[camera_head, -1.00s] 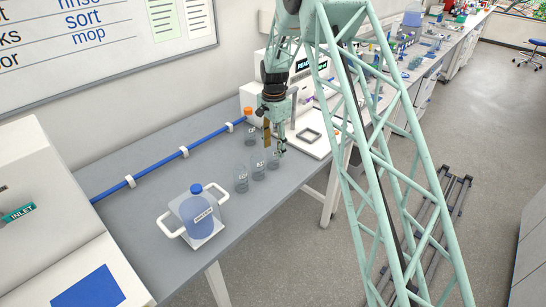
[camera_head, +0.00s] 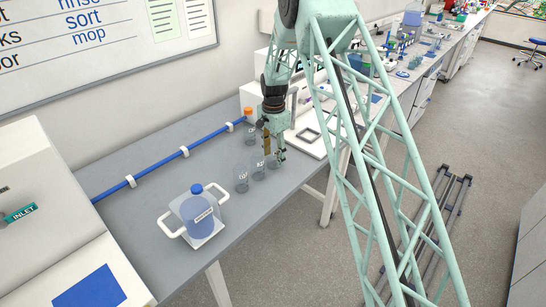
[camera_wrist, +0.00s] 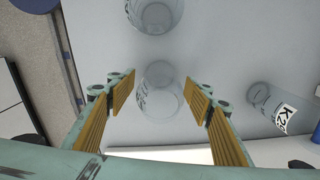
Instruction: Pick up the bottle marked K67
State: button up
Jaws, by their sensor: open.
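Several small clear bottles stand on the grey bench. Three form a row: a near one (camera_head: 241,180), a middle one (camera_head: 258,170) and a far one (camera_head: 274,163) partly hidden by my gripper (camera_head: 274,154). My gripper is open and points down over the far one. In the wrist view a clear bottle (camera_wrist: 160,101) shows between the open fingers (camera_wrist: 161,90), apart from both; its label is too oblique to read. Another clear bottle (camera_wrist: 154,10) is at the top edge. A third bottle (camera_wrist: 282,110) at right has a label starting "K2". I cannot tell which is K67.
A blue-capped jug (camera_head: 197,211) sits in a white handled carrier at the front. A blue rail (camera_head: 155,167) runs along the back. A white instrument (camera_head: 318,139) stands just right of my gripper.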

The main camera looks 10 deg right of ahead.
aim_at(274, 149)
jog(key=c, duration=1)
jog(key=shift+o, duration=0.2)
jog(key=shift+r, duration=0.15)
jog(key=shift+r+b, duration=0.3)
jog(key=shift+r, duration=1.25)
jog(key=shift+s+r, duration=0.1)
jog(key=shift+s, duration=0.1)
jog(key=s+r+b, duration=0.1)
jog(key=s+b, duration=0.1)
jog(key=s, duration=1.3)
jog(key=shift+s+a+r, duration=0.2)
jog(key=shift+s+a, duration=0.05)
jog(key=shift+a, duration=0.2)
